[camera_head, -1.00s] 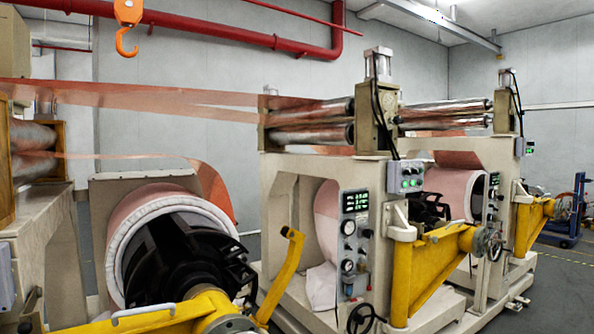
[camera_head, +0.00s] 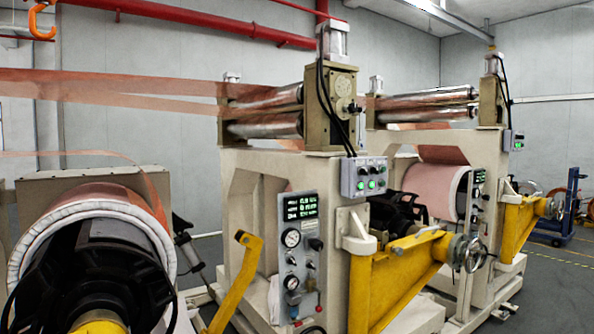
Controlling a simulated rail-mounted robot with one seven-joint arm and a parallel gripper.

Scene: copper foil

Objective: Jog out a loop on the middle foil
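Copper foil (camera_head: 120,88) runs as flat bands from the left edge to the rollers of the middle machine. The rollers (camera_head: 265,112) are a stacked pair on top of the cream frame (camera_head: 235,165). A grey button box (camera_head: 366,177) with green lit buttons hangs on the frame's front. Below it is a panel (camera_head: 297,250) with green displays and gauges. A nearer foil roll (camera_head: 150,210) on a black core stands at lower left, with a foil strip rising over it. Another foil roll (camera_head: 435,190) sits in the farther machine. My gripper is not in view.
Yellow arms (camera_head: 400,265) stick out from the machines with a handwheel (camera_head: 470,252). A yellow lever (camera_head: 235,280) stands by the near roll. An orange hook (camera_head: 42,22) hangs at upper left. Floor (camera_head: 560,285) is open at right, near a blue cart (camera_head: 565,212).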

